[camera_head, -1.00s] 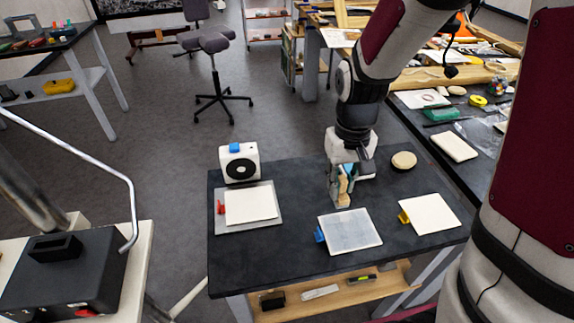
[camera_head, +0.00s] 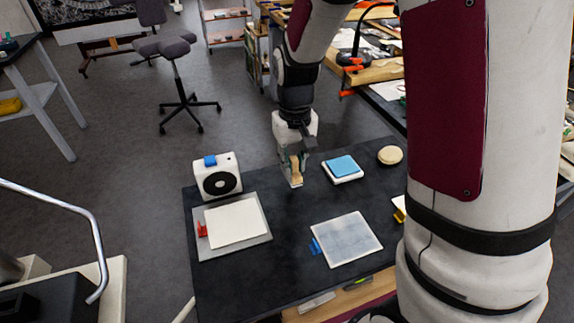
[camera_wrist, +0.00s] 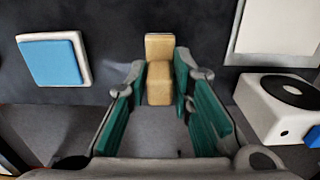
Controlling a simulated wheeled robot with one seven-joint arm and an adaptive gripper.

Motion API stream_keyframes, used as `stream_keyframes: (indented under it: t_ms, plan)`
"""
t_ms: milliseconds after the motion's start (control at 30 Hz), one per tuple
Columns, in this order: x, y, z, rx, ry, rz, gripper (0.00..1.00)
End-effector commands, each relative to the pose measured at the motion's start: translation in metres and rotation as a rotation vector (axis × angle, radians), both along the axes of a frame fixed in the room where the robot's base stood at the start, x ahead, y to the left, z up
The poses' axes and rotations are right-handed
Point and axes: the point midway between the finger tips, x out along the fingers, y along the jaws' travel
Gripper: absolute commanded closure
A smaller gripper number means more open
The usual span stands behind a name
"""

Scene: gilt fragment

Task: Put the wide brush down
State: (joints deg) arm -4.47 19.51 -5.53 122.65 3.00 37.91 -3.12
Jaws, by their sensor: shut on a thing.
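My gripper (camera_head: 294,162) is shut on the wide brush (camera_head: 296,173), a tan block with a paler end, over the back part of the dark table (camera_head: 270,270). In the wrist view the brush (camera_wrist: 159,82) sits between the green finger pads of my gripper (camera_wrist: 160,92), its pale end pointing away from the palm. The brush points down in the head view. I cannot tell whether its lower end touches the tabletop.
A blue pad on a white block (camera_head: 342,167) lies right of the brush, a round tan disc (camera_head: 390,155) beyond it. A white box with a black disc (camera_head: 217,178) stands left. White sheets (camera_head: 237,223) and a translucent panel (camera_head: 346,239) lie in front.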

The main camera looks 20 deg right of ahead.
Motion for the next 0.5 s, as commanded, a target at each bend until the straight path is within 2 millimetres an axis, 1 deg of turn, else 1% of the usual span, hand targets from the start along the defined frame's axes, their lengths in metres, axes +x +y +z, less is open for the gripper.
stream_keyframes:
  t_ms: [33,100,200,333,500]
  plan:
    - [0.009,0.001,-0.001,0.0,0.002,0.0,1.0]
    - [0.017,0.001,-0.002,0.0,0.001,0.0,1.0]
    - [0.023,0.002,-0.002,0.0,0.0,0.0,1.0]
    - [0.024,0.002,-0.01,0.0,0.004,0.0,1.0]
    - [0.024,0.002,-0.032,0.0,0.004,0.0,1.0]
